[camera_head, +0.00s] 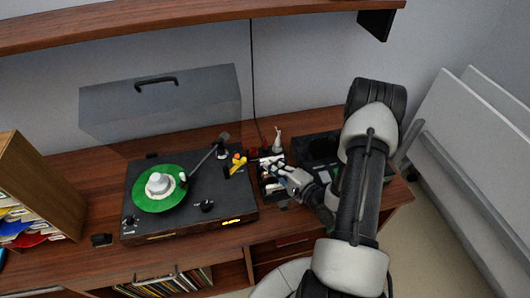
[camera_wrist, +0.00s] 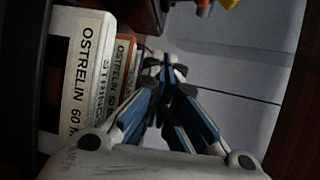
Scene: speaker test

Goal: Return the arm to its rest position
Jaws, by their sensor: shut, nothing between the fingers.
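My arm reaches in from the lower right in the head view, bent at a black and white joint above the desk. My gripper (camera_head: 274,166) is over the desk, just right of the turntable, close to a small dark holder with several small items. In the wrist view my gripper (camera_wrist: 172,66) has its blue and grey fingers brought together, with nothing between them. White boxes marked "OSTRELIN" (camera_wrist: 82,80) stand close to the left of the fingers. The arm hides part of the desk's right end.
A black turntable (camera_head: 218,200) with a green record (camera_head: 150,200) is left of my gripper, its clear lid (camera_head: 165,105) raised behind. A wooden shelf (camera_head: 200,18) hangs above. Pale panels (camera_head: 470,150) lean at right.

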